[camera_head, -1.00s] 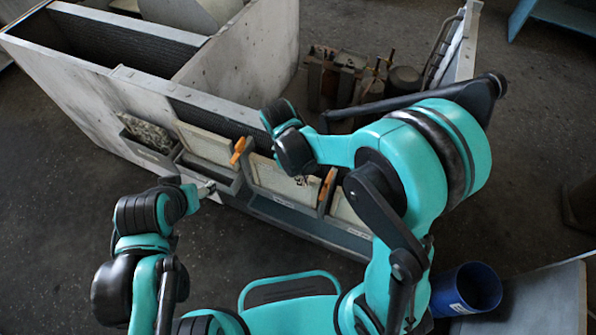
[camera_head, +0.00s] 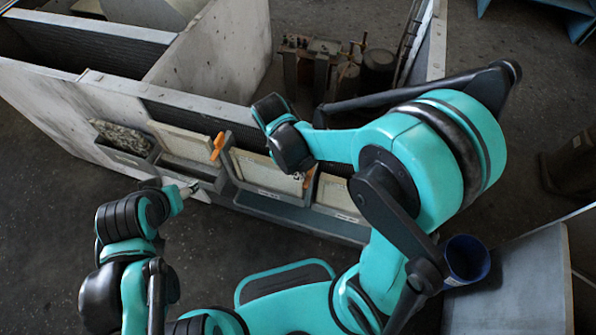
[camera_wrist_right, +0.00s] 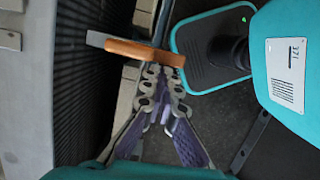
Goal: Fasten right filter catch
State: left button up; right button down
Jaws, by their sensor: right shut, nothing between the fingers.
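The right filter catch, an orange lever, shows in the right wrist view (camera_wrist_right: 145,52), lying across the picture just beyond the fingertips. In the head view only a sliver of it (camera_head: 307,180) shows beside my right gripper (camera_head: 299,176). In the wrist view my right gripper (camera_wrist_right: 165,75) is shut and empty, its tips close to the lever; I cannot tell if they touch. Another orange catch (camera_head: 217,146) stands tilted between two cream filter panels, one of them the middle panel (camera_head: 262,172). My left gripper (camera_head: 190,188) is near the housing's lower front, its fingers too small to read.
The grey blower housing (camera_head: 205,58) fills the upper left. A tray with speckled material (camera_head: 122,140) hangs on its front left. Dark floor lies open at lower left.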

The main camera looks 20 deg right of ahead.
aim_at(310, 180)
jog(key=shift+s+d+n, duration=0.1)
jog(key=shift+s+n, duration=0.15)
jog(key=shift+n, duration=0.45)
jog(key=n, duration=0.2)
jog(key=s+d+n+t, duration=0.1)
jog(key=n, duration=0.2)
jog(key=s+d+n+t, duration=0.1)
jog(key=n, duration=0.1)
jog(key=shift+s+d+n, duration=0.1)
jog(key=shift+n, duration=0.2)
jog(key=d+n, duration=0.1)
jog(key=n, duration=0.1)
jog(key=d+n+t, duration=0.1)
jog(key=n, duration=0.2)
jog(key=shift+s+d+n+p, duration=0.15)
jog(key=shift+d+n+p, duration=0.2)
jog(key=shift+d+n, duration=0.05)
jog(key=shift+d, duration=0.35)
jog(key=shift+a, duration=0.1)
